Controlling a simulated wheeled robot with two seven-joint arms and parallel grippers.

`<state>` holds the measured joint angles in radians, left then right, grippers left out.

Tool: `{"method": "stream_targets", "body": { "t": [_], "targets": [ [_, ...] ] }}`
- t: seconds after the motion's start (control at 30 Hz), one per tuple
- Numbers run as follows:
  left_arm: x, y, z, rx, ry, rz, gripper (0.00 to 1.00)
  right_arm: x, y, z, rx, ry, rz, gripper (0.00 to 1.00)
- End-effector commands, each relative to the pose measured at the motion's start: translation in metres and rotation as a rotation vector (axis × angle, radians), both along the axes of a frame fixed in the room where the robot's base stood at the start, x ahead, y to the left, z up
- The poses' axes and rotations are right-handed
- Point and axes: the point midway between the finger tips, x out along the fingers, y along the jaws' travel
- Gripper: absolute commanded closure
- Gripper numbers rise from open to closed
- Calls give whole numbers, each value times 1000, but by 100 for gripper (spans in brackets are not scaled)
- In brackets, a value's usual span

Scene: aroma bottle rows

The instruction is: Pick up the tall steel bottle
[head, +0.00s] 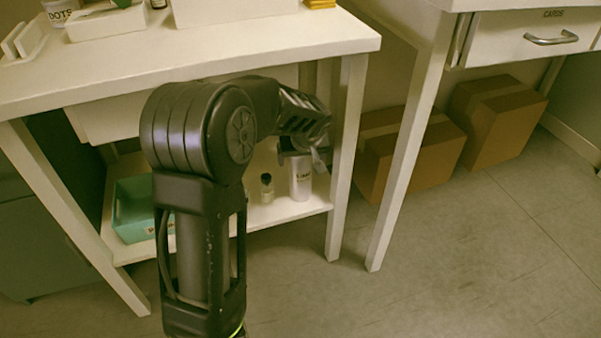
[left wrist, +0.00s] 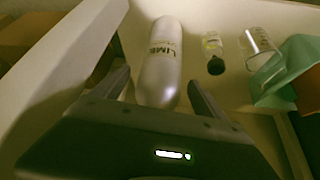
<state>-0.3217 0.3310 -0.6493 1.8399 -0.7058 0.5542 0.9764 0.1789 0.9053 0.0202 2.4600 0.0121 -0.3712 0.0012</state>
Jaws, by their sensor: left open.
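The tall steel bottle (head: 301,180) stands upright on the lower shelf of the left table, near its right front leg. Its top is hidden behind my left gripper (head: 306,150) in the head view. In the left wrist view the pale, shiny bottle (left wrist: 161,68) carries dark lettering starting "LIM". My left gripper (left wrist: 159,80) is open, with one finger on each side of the bottle's near end in that picture. I cannot tell whether either finger touches it. My right gripper is not in view.
A small dark-capped bottle (head: 267,187) stands left of the steel bottle. A teal bin (head: 131,208) sits further left on the shelf (head: 290,210). A clear glass item (left wrist: 258,45) shows near the bin. The tabletop (head: 250,47) overhangs the shelf; cardboard boxes (head: 497,125) stand right.

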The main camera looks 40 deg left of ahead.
Motion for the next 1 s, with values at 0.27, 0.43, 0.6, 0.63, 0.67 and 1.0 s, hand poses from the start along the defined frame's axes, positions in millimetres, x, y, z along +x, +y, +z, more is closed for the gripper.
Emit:
{"method": "stream_targets", "body": {
  "t": [0.27,0.43,0.6,0.63,0.67,1.0],
  "targets": [
    [0,0,0,0,0,0,17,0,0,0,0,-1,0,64],
    [0,0,0,0,0,0,18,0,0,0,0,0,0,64],
    [0,0,0,0,0,0,32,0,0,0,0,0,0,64],
    [0,0,0,0,0,0,34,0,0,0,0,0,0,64],
    [0,0,0,0,0,0,37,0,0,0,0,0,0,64],
    [0,0,0,0,0,0,65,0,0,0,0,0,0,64]
  ]
}}
